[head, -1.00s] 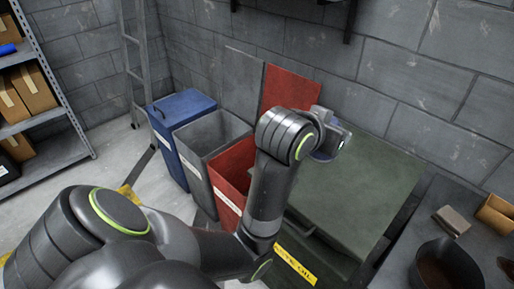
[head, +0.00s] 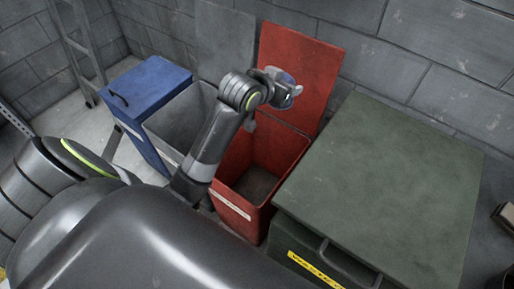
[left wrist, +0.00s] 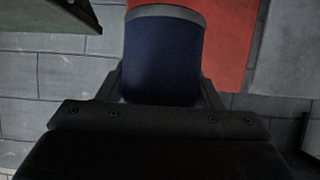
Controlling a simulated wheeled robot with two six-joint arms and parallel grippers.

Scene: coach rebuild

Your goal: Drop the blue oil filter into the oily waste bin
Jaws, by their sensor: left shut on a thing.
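The blue oil filter (left wrist: 165,58) is dark blue with a grey rim and sits between the fingers of my left gripper (left wrist: 163,88) in the left wrist view. In the head view my left gripper (head: 282,92) is shut on the filter, which is mostly hidden there. It is held above the open red bin (head: 233,208), in front of its raised red lid (head: 305,72). The red bin looks empty where I see inside. Its white label is too small to read, so I cannot confirm it is the oily waste bin. My right gripper is not in view.
An open grey bin (head: 172,137) stands left of the red bin, and a blue bin (head: 150,88) with a shut lid stands beyond it. A shut green chest (head: 385,170) with a yellow label stands close on the right. A block wall is behind.

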